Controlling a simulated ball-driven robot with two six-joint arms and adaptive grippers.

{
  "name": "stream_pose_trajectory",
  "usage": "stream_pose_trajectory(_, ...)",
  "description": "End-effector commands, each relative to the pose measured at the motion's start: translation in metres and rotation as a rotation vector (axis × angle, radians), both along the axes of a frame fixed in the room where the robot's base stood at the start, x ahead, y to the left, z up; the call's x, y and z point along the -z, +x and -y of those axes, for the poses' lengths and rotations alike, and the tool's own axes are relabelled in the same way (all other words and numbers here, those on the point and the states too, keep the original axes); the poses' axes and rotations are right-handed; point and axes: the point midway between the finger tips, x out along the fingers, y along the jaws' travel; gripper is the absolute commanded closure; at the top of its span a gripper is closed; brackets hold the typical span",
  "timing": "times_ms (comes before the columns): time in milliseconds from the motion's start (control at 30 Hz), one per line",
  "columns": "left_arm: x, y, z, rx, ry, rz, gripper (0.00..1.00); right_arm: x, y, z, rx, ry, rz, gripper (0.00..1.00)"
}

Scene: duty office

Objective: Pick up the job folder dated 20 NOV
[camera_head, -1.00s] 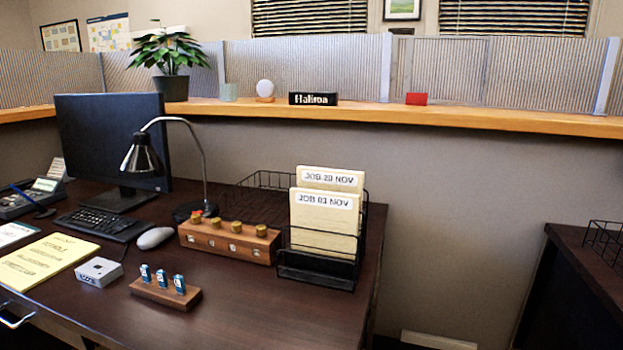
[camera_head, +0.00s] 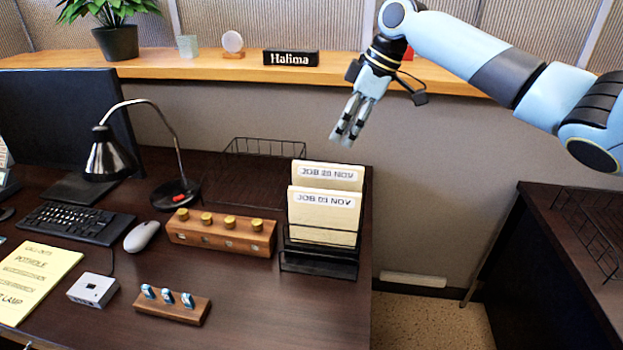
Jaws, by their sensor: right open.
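Two cream job folders stand upright in a black wire rack (camera_head: 318,270) at the right end of the desk. The back folder (camera_head: 330,173) has a label that reads as JOB 20 NOV, slightly blurred; most of it is hidden by the front one. The front folder (camera_head: 322,215) has a label that looks like JOB 03 NOV. My right gripper (camera_head: 346,138) is open and empty, above and a little behind the folders in the picture, fingers pointing down. It appears apart from them. My left gripper is not in view.
A black wire tray (camera_head: 262,150) lies behind the rack. A desk lamp (camera_head: 108,155), a wooden block with brass knobs (camera_head: 220,235) and a small wooden stand (camera_head: 172,307) are to the left. A shelf (camera_head: 220,72) with a nameplate (camera_head: 290,57) runs behind. Right of the desk is a gap.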

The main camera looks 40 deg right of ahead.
Motion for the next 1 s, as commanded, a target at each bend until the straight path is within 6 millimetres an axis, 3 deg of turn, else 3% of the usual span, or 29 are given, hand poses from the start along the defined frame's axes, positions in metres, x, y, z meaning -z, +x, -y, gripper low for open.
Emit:
stream_pose_trajectory(67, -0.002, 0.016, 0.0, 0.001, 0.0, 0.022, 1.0, 0.011, 0.003, -0.005, 0.001, 0.006, -0.001, 0.6)
stream_pose_trajectory(133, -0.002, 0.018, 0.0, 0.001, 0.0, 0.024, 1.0, 0.023, 0.007, -0.008, 0.0, 0.005, -0.002, 0.6)
stream_pose_trajectory(333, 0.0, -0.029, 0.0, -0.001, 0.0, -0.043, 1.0, 0.046, 0.014, -0.013, 0.002, 0.002, -0.001, 0.6)
stream_pose_trajectory(433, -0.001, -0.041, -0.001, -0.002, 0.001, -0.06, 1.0, 0.052, 0.015, -0.016, 0.001, 0.003, -0.001, 0.6)
stream_pose_trajectory(567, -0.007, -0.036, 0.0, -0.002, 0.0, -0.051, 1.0, 0.07, 0.017, -0.025, 0.002, 0.005, -0.003, 0.6)
stream_pose_trajectory(700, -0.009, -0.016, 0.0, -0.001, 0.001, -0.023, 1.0, 0.09, 0.022, -0.03, 0.003, 0.003, -0.002, 0.6)
stream_pose_trajectory(833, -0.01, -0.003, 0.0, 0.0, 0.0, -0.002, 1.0, 0.096, 0.023, -0.031, 0.001, 0.001, -0.001, 0.6)
stream_pose_trajectory(1000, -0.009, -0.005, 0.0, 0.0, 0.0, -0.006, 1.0, 0.096, 0.023, -0.031, 0.001, 0.0, -0.001, 0.6)
